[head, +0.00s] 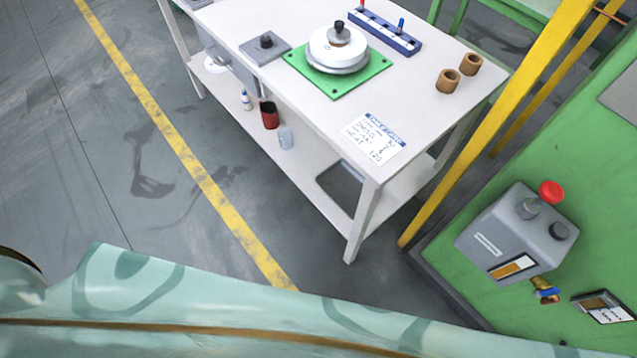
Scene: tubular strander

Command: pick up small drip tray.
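A shallow grey tray with a dark rim (338,190), which looks like the small drip tray, lies on the lower shelf of the white table in the head view. It is near the shelf's front right end, beside the front table leg. The tabletop above hides part of it, and I see nothing in the part that shows. Neither of my grippers is in view, and nothing is seen touching the tray.
The white table (420,100) holds a green plate (372,80) with a round white device, a written sheet (374,138) and two brown rings. A red cup (269,115) and bottles stand on the lower shelf. A yellow post (490,135) and green machine with a grey control box (510,235) stand right. Floor at left is clear.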

